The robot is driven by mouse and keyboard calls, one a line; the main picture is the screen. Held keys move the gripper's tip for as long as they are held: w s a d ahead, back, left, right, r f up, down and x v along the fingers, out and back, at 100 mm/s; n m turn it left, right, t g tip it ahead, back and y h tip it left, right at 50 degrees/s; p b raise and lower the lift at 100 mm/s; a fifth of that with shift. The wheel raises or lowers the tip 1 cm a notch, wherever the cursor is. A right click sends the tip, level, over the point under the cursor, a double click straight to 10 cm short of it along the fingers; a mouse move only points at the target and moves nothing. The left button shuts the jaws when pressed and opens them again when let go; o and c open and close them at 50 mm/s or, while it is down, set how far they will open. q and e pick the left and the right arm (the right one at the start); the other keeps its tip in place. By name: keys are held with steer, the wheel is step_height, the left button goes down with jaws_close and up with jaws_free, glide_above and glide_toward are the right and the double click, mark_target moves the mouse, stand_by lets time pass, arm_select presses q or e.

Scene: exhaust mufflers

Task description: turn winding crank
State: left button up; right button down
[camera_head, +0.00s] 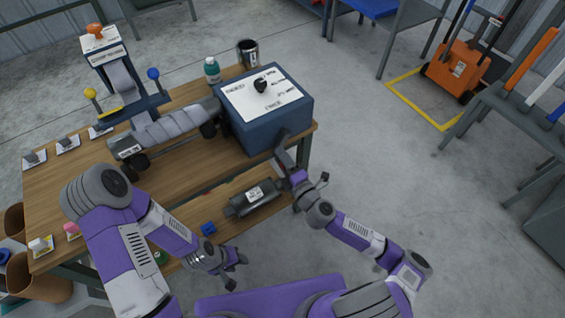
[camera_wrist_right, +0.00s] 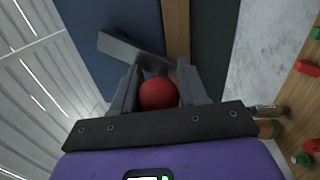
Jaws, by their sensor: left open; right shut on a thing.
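The winding crank shows in the right wrist view as a grey arm (camera_wrist_right: 128,47) with a round red knob (camera_wrist_right: 158,94). My right gripper (camera_wrist_right: 158,70) is shut on the red knob, with one finger on each side. In the head view the grey crank arm (camera_head: 283,161) is at the near right side of the blue machine box (camera_head: 262,132), and the knob is hidden by my right gripper (camera_head: 297,184). My left gripper (camera_head: 237,271) is open and empty, low in front of the bench, away from the crank.
The wooden bench (camera_head: 70,184) carries a grey muffler assembly (camera_head: 175,128), a teal bottle (camera_head: 212,70) and a dark can (camera_head: 248,53). A dark muffler (camera_head: 254,198) lies on a lower wooden surface near my right gripper.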

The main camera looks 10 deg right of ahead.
steer(key=shift+s+a+r+m, duration=0.2)
steer(key=shift+a+r+m, duration=0.3)
steer(key=shift+m, duration=0.6)
steer(key=c, duration=0.7)
jaws_free()
steer(key=shift+o, duration=0.2)
steer(key=shift+f, duration=0.1)
steer(key=shift+s+d, duration=0.25)
steer(key=shift+s, duration=0.2)
steer(key=v, duration=0.6)
steer(key=shift+s, duration=0.3)
